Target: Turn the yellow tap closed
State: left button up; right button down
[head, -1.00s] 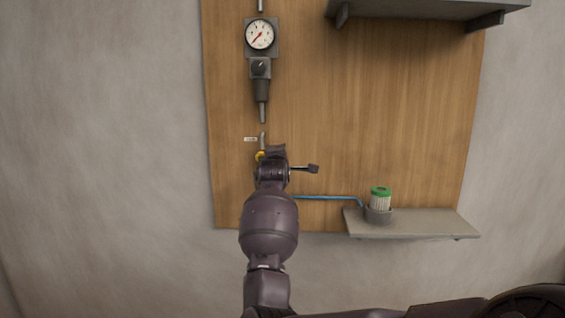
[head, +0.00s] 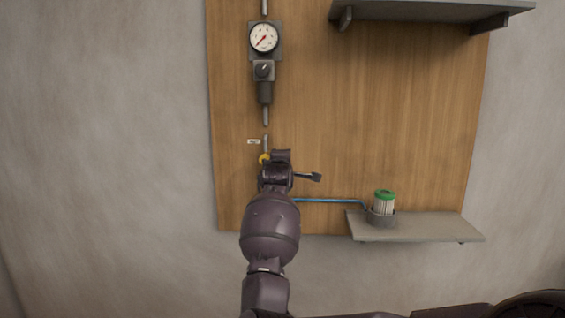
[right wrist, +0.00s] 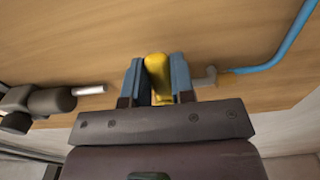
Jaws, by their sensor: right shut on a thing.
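The yellow tap (right wrist: 158,72) is on the wooden board, in line with the grey pipe. My right gripper (right wrist: 158,82) is shut on it, with one blue-lined finger on each side of the yellow handle. In the head view only a small yellow part of the tap (head: 264,159) shows at the left of my right wrist. My right arm covers the rest, and the fingertips are hidden there. My left gripper is not in view.
A dial gauge (head: 264,38) and black regulator knob (head: 264,70) are on the board above. A blue hose (head: 330,200) runs right to a green-topped filter (head: 384,201) on a small shelf (head: 430,227). A grey shelf (head: 425,9) is at the upper right.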

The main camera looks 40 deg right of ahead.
jog(key=c, duration=1)
grip_release()
jog(key=shift+o, duration=0.2)
jog(key=shift+r, duration=0.15)
notch_tip(320, 180, up, 20)
jog(key=shift+f+p, duration=0.15)
jog(key=shift+p, duration=0.5)
jog(key=shift+c, duration=0.3)
